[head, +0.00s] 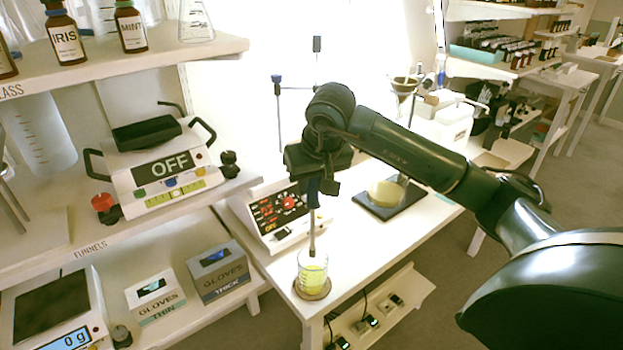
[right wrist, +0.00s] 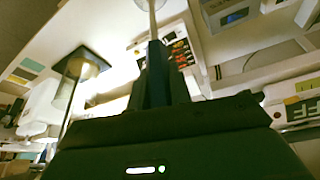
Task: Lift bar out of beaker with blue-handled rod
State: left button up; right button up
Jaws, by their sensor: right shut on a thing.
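My right gripper (head: 314,181) is shut on the blue handle of the rod (head: 312,228) and holds it upright above the beaker. In the right wrist view the rod (right wrist: 153,24) extends from between my fingers (right wrist: 156,78). The glass beaker (head: 313,276) holds yellow liquid and stands on a round brown mat (head: 313,294) near the table's front corner. The rod's lower end, with a small dark tip, is at about the beaker's rim. I cannot tell whether that dark tip is the bar. My left gripper is out of view.
A white device with a red display (head: 281,215) stands close behind and left of the beaker. A dark-based stand (head: 381,211) with a yellowish vessel is to the right. Shelving with glove boxes (head: 217,270) and a scale (head: 60,315) is on the left.

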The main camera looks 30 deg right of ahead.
aim_at(311, 214)
jog(key=shift+f+b, duration=1.15)
jog(key=shift+f, duration=0.75)
jog(key=shift+f+b, duration=1.1)
jog(key=shift+f, duration=0.5)
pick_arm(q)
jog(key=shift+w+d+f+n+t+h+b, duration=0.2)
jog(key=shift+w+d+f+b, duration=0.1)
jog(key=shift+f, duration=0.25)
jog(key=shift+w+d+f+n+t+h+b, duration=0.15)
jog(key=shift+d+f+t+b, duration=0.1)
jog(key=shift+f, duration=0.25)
pick_arm(e)
jog(key=shift+f, duration=0.55)
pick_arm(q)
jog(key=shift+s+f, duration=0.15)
